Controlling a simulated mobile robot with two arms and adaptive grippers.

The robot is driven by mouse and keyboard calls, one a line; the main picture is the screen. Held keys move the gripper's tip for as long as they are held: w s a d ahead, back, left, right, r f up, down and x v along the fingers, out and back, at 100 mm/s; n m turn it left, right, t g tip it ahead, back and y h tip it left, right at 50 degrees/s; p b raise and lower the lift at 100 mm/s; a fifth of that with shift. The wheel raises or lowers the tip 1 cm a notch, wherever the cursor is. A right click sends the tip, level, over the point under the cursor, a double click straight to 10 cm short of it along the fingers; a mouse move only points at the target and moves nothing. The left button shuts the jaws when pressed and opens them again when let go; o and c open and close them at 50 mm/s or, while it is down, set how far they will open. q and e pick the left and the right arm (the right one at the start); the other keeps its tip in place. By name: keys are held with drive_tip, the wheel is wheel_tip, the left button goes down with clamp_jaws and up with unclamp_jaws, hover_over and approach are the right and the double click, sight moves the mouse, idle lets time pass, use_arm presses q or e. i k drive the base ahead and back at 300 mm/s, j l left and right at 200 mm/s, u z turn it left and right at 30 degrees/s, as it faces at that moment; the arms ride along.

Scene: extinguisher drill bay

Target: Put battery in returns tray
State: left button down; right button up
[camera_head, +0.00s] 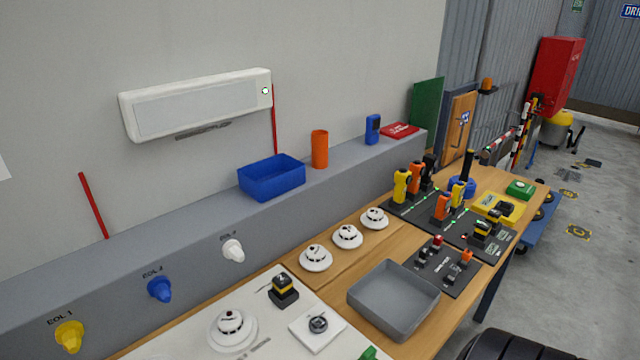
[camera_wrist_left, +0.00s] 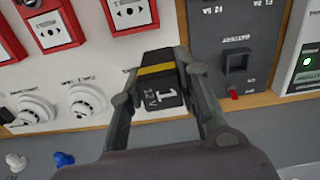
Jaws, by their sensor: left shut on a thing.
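The battery (camera_wrist_left: 160,82), a black block with a yellow band and the marks "1" and "12V", is in my left gripper (camera_wrist_left: 160,80) in the left wrist view. The two fingers close on its sides. Neither that gripper nor my right gripper shows in the head view. An empty grey tray (camera_head: 370,307) stands on the bench in the head view, and an open blue bin (camera_head: 272,186) stands on the ledge behind. I see no label telling which is the returns tray. Another black and yellow block (camera_head: 284,294) stands on the white board.
Several white detectors (camera_head: 316,258) line the bench beside the grey tray. Dark racks (camera_head: 450,262) with coloured items lie to its right. The left wrist view shows red call points (camera_wrist_left: 50,25), white detectors (camera_wrist_left: 84,100) and a dark panel (camera_wrist_left: 215,85) with an empty-looking socket.

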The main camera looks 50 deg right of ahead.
sight(393, 303)
drive_tip(key=l+z, duration=0.2)
drive_tip(key=z, duration=2.75)
